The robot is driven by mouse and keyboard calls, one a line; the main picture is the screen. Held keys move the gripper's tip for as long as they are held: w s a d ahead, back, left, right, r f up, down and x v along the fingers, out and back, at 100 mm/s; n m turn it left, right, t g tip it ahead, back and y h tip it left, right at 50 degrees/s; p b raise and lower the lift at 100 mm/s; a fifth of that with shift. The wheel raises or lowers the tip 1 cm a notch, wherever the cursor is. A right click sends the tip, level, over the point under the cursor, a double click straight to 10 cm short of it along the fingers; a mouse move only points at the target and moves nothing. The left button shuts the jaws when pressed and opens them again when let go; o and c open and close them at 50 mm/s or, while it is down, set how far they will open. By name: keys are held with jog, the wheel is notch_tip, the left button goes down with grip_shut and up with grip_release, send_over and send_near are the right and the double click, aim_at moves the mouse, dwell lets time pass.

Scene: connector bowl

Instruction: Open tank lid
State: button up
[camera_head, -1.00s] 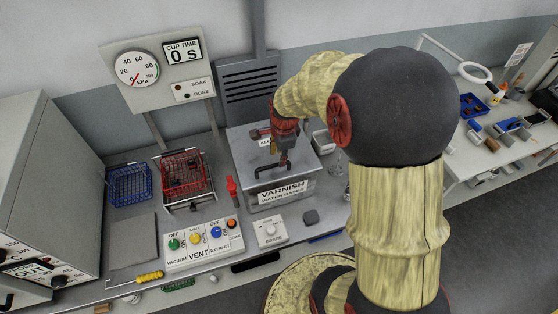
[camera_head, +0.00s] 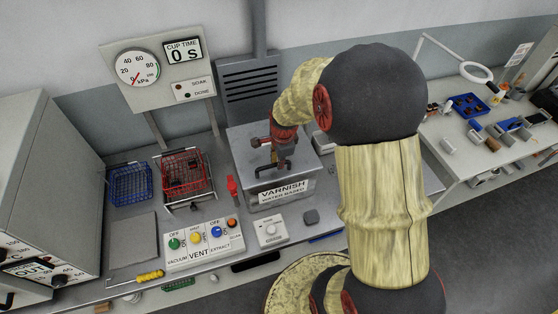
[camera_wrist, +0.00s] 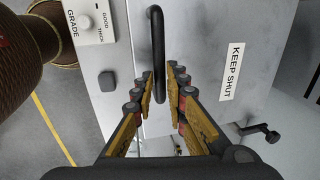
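The grey varnish tank (camera_head: 250,188) stands at the middle of the bench in the head view, with its flat lid (camera_head: 242,146) down. A black bar handle (camera_head: 264,174) is on the lid; it also shows in the wrist view (camera_wrist: 155,35). My gripper (camera_head: 278,160) is over the lid at the handle. In the wrist view its fingers (camera_wrist: 161,78) are apart, and the near end of the handle appears in the gap between them. I cannot see contact. A "KEEP SHUT" label (camera_wrist: 232,72) and a dark lever (camera_wrist: 260,131) lie to the right there.
Left of the tank are a red wire basket (camera_head: 183,178) and a blue one (camera_head: 129,185). In front are a button panel (camera_head: 204,245) and a grade dial box (camera_head: 270,231). A gauge board (camera_head: 158,72) stands behind. A second table is at the right.

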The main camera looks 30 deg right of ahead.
grip_shut()
dwell(0.5)
